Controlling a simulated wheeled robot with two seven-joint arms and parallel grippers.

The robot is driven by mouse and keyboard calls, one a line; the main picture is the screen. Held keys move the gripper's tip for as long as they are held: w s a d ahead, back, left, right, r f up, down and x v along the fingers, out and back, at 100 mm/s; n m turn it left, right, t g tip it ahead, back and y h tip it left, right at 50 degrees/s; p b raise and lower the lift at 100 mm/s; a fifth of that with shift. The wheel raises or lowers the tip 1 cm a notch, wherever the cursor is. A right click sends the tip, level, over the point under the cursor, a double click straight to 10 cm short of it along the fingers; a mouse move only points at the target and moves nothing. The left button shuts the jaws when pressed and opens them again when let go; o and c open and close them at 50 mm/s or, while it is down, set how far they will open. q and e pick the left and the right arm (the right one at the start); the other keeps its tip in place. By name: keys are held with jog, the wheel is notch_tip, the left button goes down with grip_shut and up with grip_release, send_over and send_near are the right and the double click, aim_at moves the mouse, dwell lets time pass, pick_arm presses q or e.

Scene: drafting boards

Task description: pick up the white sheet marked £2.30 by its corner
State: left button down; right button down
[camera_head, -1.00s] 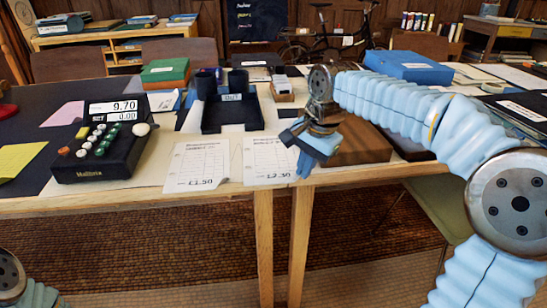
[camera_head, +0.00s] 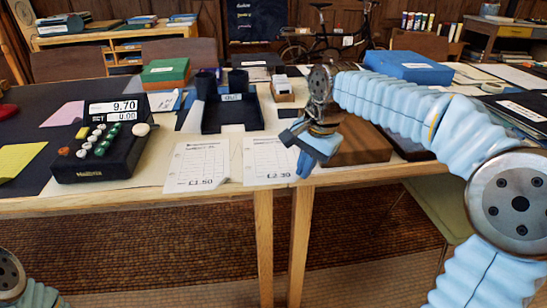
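The white sheet marked £2.30 (camera_head: 267,160) lies on the table with its printed label toward the front edge. Another white sheet, marked £1.50 (camera_head: 197,167), lies just left of it. My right gripper (camera_head: 304,170) is at the right side of the £2.30 sheet, by its front right corner, pointing down. Its blue fingers overlap the sheet's right edge in the picture. I cannot tell whether they touch the paper or how far apart they are. My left gripper is out of view; only a piece of my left arm (camera_head: 12,278) shows at the lower left.
A black register with a display of 9.70 (camera_head: 105,145) stands at left. A black tray (camera_head: 232,115) and a green box (camera_head: 165,72) are behind the sheets. A brown wooden box (camera_head: 358,143) sits right of my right gripper. The table's front edge runs just before the sheets.

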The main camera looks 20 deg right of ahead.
jog(key=w+p+v, duration=0.1)
jog(key=p+v, duration=0.3)
jog(key=v, duration=0.3)
jog(key=shift+w+a+r, duration=0.15)
jog(key=shift+a+r, duration=0.2)
jog(key=shift+a, duration=0.05)
dwell(0.6)
jog(key=shift+w, duration=0.1)
